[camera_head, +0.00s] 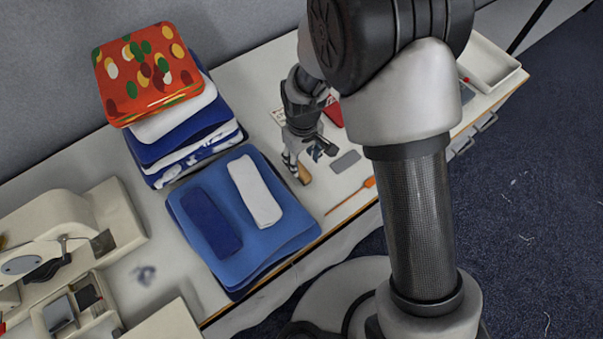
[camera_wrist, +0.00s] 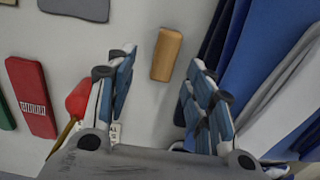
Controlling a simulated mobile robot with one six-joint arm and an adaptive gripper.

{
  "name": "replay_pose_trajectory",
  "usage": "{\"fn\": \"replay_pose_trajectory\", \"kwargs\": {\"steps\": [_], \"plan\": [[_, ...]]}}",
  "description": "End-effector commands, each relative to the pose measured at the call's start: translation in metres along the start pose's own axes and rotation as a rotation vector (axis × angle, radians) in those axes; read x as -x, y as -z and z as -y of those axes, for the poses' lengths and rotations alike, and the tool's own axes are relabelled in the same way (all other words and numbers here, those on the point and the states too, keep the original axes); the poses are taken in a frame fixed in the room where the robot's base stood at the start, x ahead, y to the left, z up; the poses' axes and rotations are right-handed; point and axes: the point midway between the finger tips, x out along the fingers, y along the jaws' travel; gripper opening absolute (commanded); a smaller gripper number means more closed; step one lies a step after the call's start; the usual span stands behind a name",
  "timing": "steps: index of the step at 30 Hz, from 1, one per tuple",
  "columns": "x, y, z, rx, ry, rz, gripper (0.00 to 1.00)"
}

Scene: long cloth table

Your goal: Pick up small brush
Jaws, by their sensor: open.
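A small tan, block-shaped thing (camera_wrist: 167,54), which looks like the small brush, lies on the pale table in the wrist view. No bristles show on it. It also shows just below the fingers in the head view (camera_head: 304,175). My gripper (camera_wrist: 160,62) is open and empty, with its blue-padded fingers apart on the left and right of the tan block in the picture. In the head view my gripper (camera_head: 305,157) points down at the table beside the folded blue cloth. I cannot tell the exact height of the fingertips above the block.
Folded blue cloths (camera_head: 270,233) lie close on one side, with a taller cloth stack (camera_head: 150,75) behind. A red box (camera_wrist: 32,97), a red-headed tool (camera_wrist: 79,98) and a grey flat piece (camera_head: 346,161) lie nearby. An orange tool (camera_head: 369,182) lies near the table's front edge. A sewing machine (camera_head: 70,235) stands left.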

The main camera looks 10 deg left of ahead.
Motion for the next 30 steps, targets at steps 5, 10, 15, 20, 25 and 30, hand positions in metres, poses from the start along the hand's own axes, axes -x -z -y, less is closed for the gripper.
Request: {"fn": "replay_pose_trajectory", "kwargs": {"steps": [5, 10, 15, 20, 25, 30], "plan": [[-0.011, 0.0, 0.0, 0.0, 0.0, 0.0, 0.48], [-0.026, -0.002, 0.004, 0.0, 0.0, 0.001, 0.48], [-0.053, -0.004, 0.008, -0.001, 0.001, 0.002, 0.48], [-0.063, -0.003, 0.007, -0.001, 0.0, -0.001, 0.48], [-0.061, -0.003, 0.007, -0.001, 0.0, -0.001, 0.48], [-0.061, -0.003, 0.007, -0.001, 0.0, -0.001, 0.36]]}}
